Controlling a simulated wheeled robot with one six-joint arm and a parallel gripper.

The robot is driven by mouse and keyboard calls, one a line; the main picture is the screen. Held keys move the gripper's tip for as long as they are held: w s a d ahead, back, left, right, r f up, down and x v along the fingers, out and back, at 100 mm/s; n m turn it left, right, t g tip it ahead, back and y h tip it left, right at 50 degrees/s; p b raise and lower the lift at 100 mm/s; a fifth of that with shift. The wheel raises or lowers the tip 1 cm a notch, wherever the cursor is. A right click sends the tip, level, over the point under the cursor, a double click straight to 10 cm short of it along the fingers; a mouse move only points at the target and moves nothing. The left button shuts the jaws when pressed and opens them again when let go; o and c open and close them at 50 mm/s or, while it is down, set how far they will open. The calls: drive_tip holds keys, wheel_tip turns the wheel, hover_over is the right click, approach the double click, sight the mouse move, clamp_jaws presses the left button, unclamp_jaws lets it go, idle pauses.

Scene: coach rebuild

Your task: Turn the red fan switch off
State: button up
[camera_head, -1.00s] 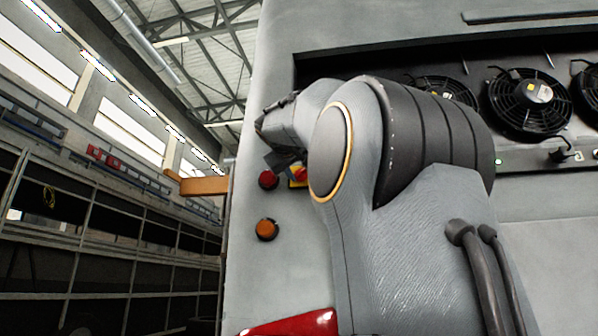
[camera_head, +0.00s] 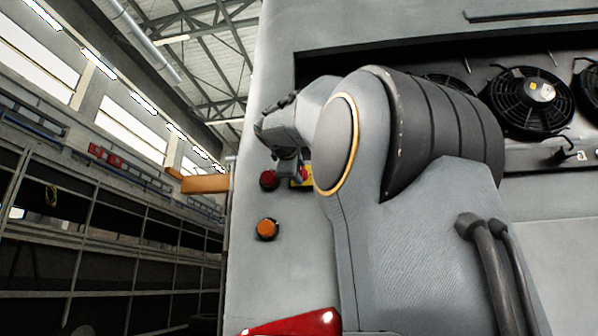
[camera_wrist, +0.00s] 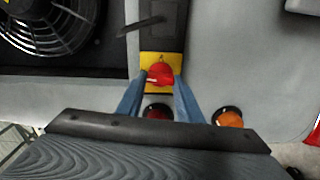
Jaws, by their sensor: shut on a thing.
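The red fan switch (camera_wrist: 160,74) is a red knob on a yellow plate (camera_wrist: 152,58), set in the grey wall panel. In the wrist view my gripper (camera_wrist: 160,82) has one blue finger on each side of the knob and is shut on it. Its exact turned position is hard to read. In the head view, the switch (camera_head: 304,174) and its yellow plate (camera_head: 296,184) are partly hidden by my gripper (camera_head: 300,171) and arm.
A dark red button (camera_head: 269,180) and an orange button (camera_head: 267,229) sit close by on the panel. Black fans (camera_head: 530,98) stand in a recess to the right. A glossy red part (camera_head: 295,324) is at the bottom.

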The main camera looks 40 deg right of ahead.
drive_tip(key=shift+n, duration=0.7)
drive_tip(key=o, duration=1.1)
drive_tip(key=shift+a, duration=0.15)
drive_tip(key=shift+b+v, duration=1.95)
drive_tip(key=shift+v, duration=1.9)
drive_tip(key=shift+f, duration=0.1)
